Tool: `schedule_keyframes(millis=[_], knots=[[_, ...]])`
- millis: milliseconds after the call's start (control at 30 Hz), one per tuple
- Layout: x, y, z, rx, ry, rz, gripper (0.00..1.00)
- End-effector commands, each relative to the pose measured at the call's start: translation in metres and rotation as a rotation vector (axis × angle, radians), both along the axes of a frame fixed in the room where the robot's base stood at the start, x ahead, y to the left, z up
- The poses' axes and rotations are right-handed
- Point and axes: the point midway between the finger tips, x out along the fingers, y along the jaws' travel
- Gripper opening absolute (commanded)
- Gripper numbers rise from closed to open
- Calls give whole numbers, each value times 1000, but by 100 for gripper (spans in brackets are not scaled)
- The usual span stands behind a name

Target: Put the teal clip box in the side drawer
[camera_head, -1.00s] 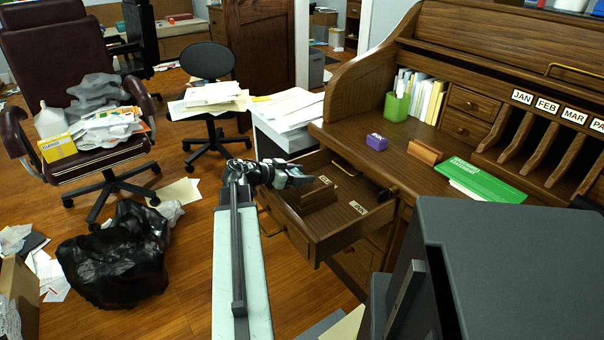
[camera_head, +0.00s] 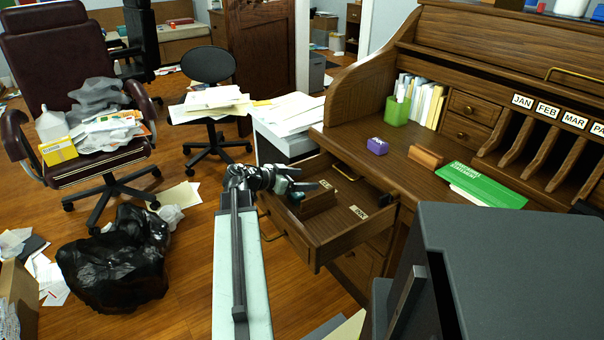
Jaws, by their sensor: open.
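The side drawer (camera_head: 312,247) of the wooden desk is pulled open. My gripper (camera_head: 309,187) is over the left, rear part of the drawer, with its jaws spread. A small dark teal patch (camera_head: 295,197) shows just below the jaws, at the drawer's left side. It looks like the teal clip box, mostly hidden by my gripper. I cannot tell whether it rests on the drawer floor or touches a finger. A brown wooden block (camera_head: 318,203) sits in the drawer to the right of that patch.
The desktop above holds a purple box (camera_head: 377,146), a brown block (camera_head: 426,158), a green booklet (camera_head: 480,184) and a green holder (camera_head: 396,110). A dark grey machine (camera_head: 510,260) stands at front right. A black bag (camera_head: 115,260) lies on the floor at left.

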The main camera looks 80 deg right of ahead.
Motion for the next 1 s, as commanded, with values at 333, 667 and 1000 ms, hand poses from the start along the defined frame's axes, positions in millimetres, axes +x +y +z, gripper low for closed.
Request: schedule_keyframes(millis=[333, 667, 1000], knots=[[63, 55, 40, -5, 2, 10, 76], [84, 73, 48, -6, 2, 7, 76], [108, 81, 67, 44, 1, 58, 76]])
